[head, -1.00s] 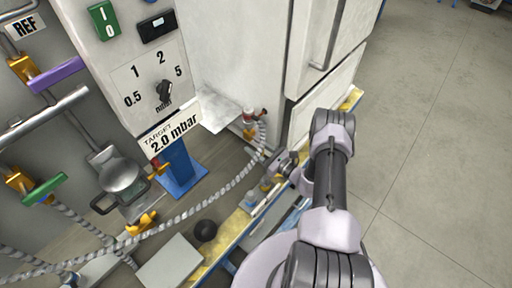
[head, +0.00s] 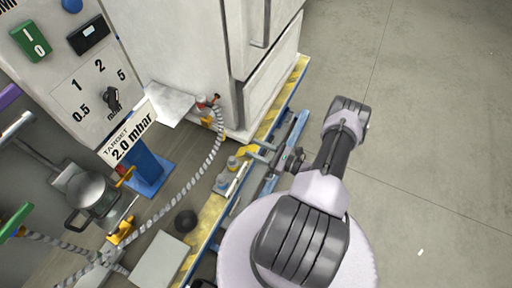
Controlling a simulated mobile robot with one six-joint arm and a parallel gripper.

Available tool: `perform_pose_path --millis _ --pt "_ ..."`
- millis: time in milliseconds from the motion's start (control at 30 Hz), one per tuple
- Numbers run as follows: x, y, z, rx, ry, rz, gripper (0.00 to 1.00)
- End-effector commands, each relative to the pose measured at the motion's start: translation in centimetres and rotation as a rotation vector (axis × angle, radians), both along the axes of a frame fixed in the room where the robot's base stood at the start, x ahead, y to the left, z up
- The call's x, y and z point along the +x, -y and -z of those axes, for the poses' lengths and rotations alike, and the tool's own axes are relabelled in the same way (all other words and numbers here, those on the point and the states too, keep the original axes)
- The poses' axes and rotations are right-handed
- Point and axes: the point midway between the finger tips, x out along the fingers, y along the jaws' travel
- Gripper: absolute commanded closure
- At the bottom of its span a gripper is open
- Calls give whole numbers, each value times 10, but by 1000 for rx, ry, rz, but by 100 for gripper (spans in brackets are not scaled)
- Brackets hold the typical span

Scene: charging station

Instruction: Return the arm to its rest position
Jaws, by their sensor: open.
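My arm (head: 333,150) reaches up from the bottom right, bent at the elbow over the open floor. My gripper (head: 259,155) points left, beside the yellow-and-black edge of the station's platform. Its jaws are open and look empty, though they are small in this view. My gripper is apart from the hose.
A white cabinet (head: 195,50) stands at the back. A control panel (head: 70,75) with a dial and a "2.0 mbar" label (head: 129,131) is at the left. A pot (head: 92,194) and a black ball (head: 186,220) are below.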

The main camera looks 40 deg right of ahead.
Motion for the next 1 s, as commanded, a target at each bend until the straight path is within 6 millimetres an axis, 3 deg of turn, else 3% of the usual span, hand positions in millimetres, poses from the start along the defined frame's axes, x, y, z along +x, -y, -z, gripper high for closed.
perform_pose_path --millis 367,467,567,633,733,867,1000 --pt "0 0 0 0 0 -1 58" --pt "10 -2 -19 -34 1 -65 58" --pt "37 -21 -77 -153 -5 -279 58" --pt "54 -50 -132 -279 -16 -486 58" --pt "60 -104 -205 -493 -35 -769 58" --pt "37 -175 -287 -837 -45 -1081 58" --pt "-13 -231 -353 -1275 -12 -1293 58"
